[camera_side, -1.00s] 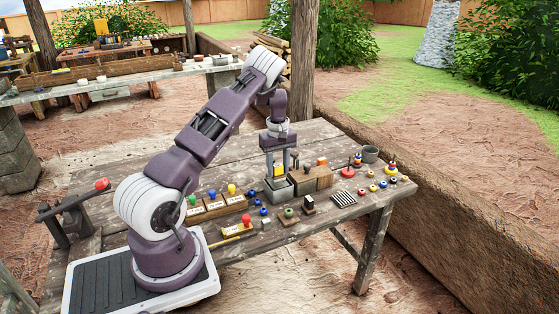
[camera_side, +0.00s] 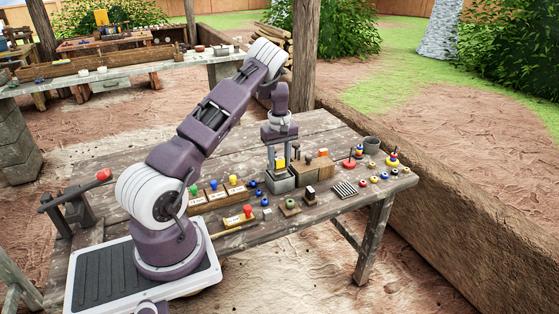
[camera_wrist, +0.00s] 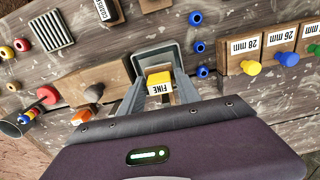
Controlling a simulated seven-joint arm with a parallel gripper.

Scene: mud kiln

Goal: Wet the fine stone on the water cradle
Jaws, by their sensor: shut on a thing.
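The fine stone (camera_wrist: 159,81) is a small block with a yellow part and a white label reading FINE. It also shows as a yellow spot in the side view (camera_side: 281,163). My gripper (camera_wrist: 158,90) is shut on it, one finger on each side. The water cradle is a grey open box (camera_side: 281,185) on the bench, directly below my gripper. In the wrist view the cradle's rim (camera_wrist: 153,50) shows around the far side of the stone. I cannot tell whether the stone touches the cradle's inside.
A wooden block (camera_side: 313,169) stands close to the cradle's right in the side view. Labelled wooden holders with coloured knobs (camera_wrist: 285,60) and small blue rings (camera_wrist: 196,18) lie on the other side. A block labelled COARSE (camera_wrist: 104,10) and a ribbed grey plate (camera_wrist: 51,31) lie nearby.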

